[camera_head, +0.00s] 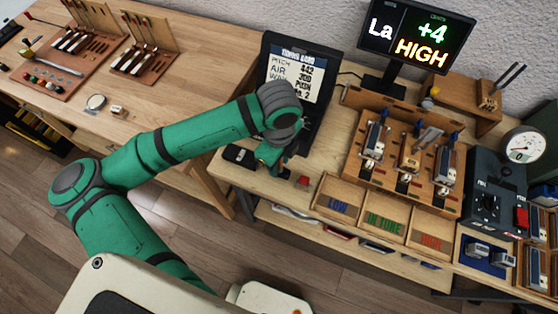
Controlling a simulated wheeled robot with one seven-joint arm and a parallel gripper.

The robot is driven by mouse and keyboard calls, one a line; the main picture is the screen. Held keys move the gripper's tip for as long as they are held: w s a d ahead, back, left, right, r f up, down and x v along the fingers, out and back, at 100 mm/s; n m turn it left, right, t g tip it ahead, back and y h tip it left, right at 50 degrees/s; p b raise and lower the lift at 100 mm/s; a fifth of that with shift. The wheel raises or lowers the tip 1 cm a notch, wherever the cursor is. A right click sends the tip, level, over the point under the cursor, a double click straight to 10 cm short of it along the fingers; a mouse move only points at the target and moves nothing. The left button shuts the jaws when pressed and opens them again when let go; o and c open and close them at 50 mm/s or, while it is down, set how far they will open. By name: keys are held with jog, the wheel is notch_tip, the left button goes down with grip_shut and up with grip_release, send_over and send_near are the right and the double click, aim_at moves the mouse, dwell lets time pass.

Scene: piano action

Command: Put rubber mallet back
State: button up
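I cannot make out the rubber mallet with certainty. My gripper (268,160) points down over the left part of the right-hand bench, in front of the tuning card display. It is small and partly covered by my wrist, so I cannot tell whether its fingers are apart or hold something. A small black device (239,155) lies on the bench just left of it. A small red piece (304,181) is to its right, apart from the fingers as far as I can see.
The tuning card display (300,75) stands behind my gripper. A wooden rack (352,145) with reed holders is to the right, behind trays marked LOW (338,207), IN TUNE (383,222) and HIGH (430,241). A monitor (415,35) reads "La +4 HIGH". The left bench (185,110) has clear room.

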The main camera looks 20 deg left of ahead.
notch_tip(320, 180, up, 12)
jog(key=shift+r, duration=0.15)
dwell(0.7)
jog(key=shift+s, duration=0.1)
dwell(0.4)
